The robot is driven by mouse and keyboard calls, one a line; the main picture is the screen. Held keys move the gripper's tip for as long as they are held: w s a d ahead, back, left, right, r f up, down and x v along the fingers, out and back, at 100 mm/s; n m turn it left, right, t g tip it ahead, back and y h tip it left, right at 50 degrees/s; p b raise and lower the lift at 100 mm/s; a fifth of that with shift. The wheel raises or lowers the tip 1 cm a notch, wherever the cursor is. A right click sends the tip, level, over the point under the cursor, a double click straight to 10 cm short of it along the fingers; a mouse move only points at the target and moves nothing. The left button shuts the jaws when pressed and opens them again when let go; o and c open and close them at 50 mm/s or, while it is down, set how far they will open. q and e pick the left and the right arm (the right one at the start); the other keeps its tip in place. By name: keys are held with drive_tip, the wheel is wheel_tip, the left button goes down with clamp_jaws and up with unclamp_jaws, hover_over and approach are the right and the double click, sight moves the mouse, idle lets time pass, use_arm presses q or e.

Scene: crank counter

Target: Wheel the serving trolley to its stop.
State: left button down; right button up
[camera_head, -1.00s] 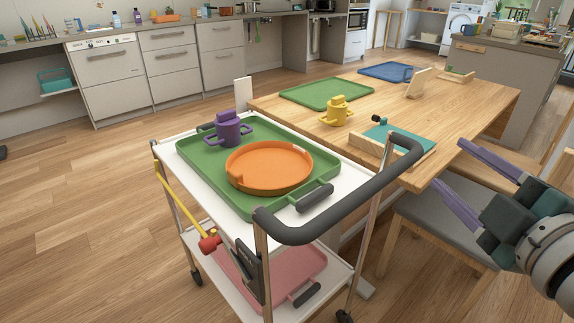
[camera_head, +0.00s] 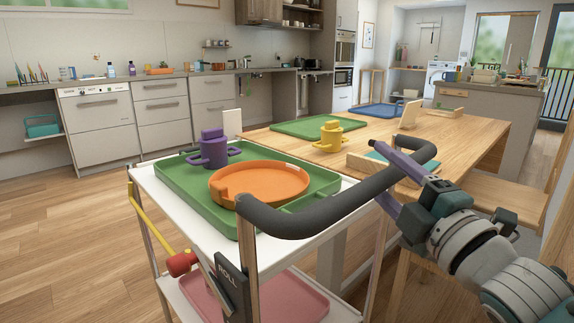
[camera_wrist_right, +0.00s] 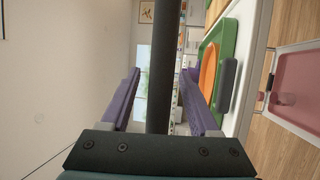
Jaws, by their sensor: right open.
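The serving trolley (camera_head: 150,185) stands beside the wooden table, its dark push handle (camera_head: 310,220) toward me. On its top shelf a green tray (camera_head: 165,175) carries a purple two-handled cup (camera_head: 213,150) and an orange round dish (camera_head: 258,187). A red knob (camera_head: 181,263) on a yellow bar sits near a dark plate marked ROLL (camera_head: 232,283). My right gripper (camera_head: 378,168) is open at the right part of the handle. In the right wrist view the handle bar (camera_wrist_right: 162,60) runs between the two purple fingers (camera_wrist_right: 160,95), with gaps visible on both sides. My left gripper is out of view.
The wooden table (camera_head: 460,130) holds a green tray (camera_head: 318,128), a yellow cup (camera_head: 330,136) and a blue tray (camera_head: 385,110). A white upright panel (camera_head: 232,122) stands at its far left end. A chair (camera_head: 500,195) is at right. Floor left of the trolley is clear.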

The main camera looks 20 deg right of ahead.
drive_tip(key=shift+w+r, duration=0.2)
drive_tip(key=shift+w, duration=0.9)
clamp_jaws()
idle(0.7)
